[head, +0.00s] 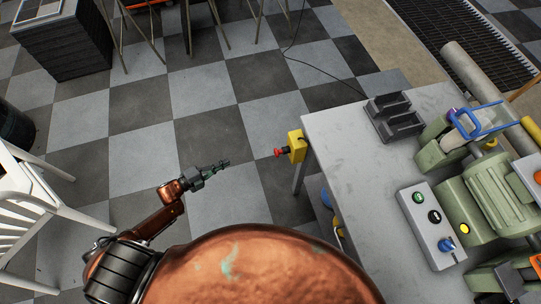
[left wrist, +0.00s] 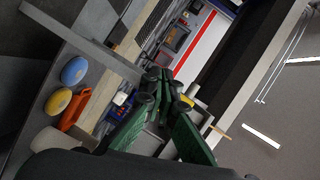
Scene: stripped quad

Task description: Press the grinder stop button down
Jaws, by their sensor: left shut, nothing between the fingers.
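The red stop button (head: 281,152) sticks out to the left from a yellow box (head: 297,146) fixed at the left edge of the grey table (head: 335,135). My left gripper (head: 226,163) is shut and empty, to the left of the button, pointing toward it with a clear gap. Its fingers (left wrist: 168,88) also show closed in the left wrist view, where a bit of yellow (left wrist: 187,101) shows behind them. I cannot make out the red button there. The green grinder (head: 490,195) stands on the table at the right. My right gripper is not in view.
A white chair (head: 25,200) stands at the left. The checkered floor between chair and table is open. A cable (head: 320,67) crosses the floor.

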